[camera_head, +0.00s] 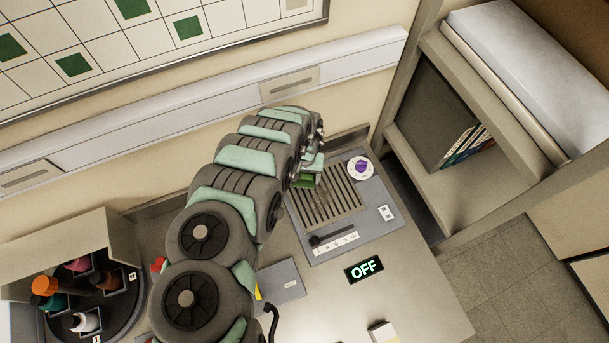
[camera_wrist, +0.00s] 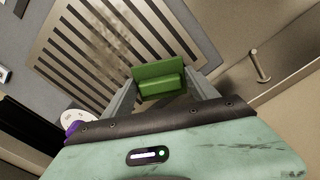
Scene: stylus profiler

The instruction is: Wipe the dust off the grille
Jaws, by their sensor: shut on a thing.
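The grille (camera_head: 345,199) is a slatted panel set in a grey plate; it also fills the upper left of the wrist view (camera_wrist: 75,55). Dark smudges of dust show on its slats in both views. My gripper (camera_wrist: 160,88) is shut on a green block-like pad (camera_wrist: 158,72), held between its two fingers. In the head view the green pad (camera_head: 307,181) is at the grille's upper-left edge, partly hidden by my arm. I cannot tell whether the pad touches the surface.
A white dial with a purple knob (camera_head: 361,167) is right of the grille. A black lever (camera_head: 330,239) on a marked strip lies below it. A round rack of bottles (camera_head: 104,302) is at lower left; shelves (camera_head: 470,190) stand at right.

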